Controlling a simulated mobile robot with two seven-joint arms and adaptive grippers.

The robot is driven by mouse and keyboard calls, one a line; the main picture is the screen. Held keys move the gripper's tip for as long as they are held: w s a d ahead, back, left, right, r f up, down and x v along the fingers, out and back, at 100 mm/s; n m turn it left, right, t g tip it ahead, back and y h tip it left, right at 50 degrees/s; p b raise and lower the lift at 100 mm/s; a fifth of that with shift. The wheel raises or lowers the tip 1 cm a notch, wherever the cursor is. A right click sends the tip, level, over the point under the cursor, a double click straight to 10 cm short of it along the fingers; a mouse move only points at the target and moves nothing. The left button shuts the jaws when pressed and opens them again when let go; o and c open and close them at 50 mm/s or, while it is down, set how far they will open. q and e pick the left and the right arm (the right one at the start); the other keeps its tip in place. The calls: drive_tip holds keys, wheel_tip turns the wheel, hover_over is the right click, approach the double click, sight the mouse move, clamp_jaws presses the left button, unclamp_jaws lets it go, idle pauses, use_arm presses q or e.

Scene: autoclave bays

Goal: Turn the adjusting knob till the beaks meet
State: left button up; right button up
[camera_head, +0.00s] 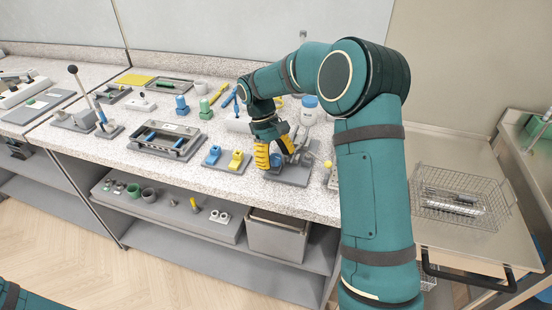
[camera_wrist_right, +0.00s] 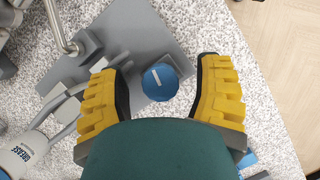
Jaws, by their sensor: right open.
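My right gripper (camera_head: 274,154) is open above a grey fixture (camera_head: 290,178) near the front edge of the bench. In the right wrist view a round blue knob (camera_wrist_right: 160,83) with a white line across its top sits between the two yellow fingers, with gaps on both sides. A grey plate (camera_wrist_right: 150,38) lies around and behind the knob. Slim grey pieces (camera_wrist_right: 66,104) show left of the gripper in that view; I cannot tell whether they are the beaks or whether any beaks touch. My left gripper is out of view.
A wire basket (camera_head: 460,200) is on the right-hand surface.

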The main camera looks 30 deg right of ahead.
clamp_jaws()
idle(0.4)
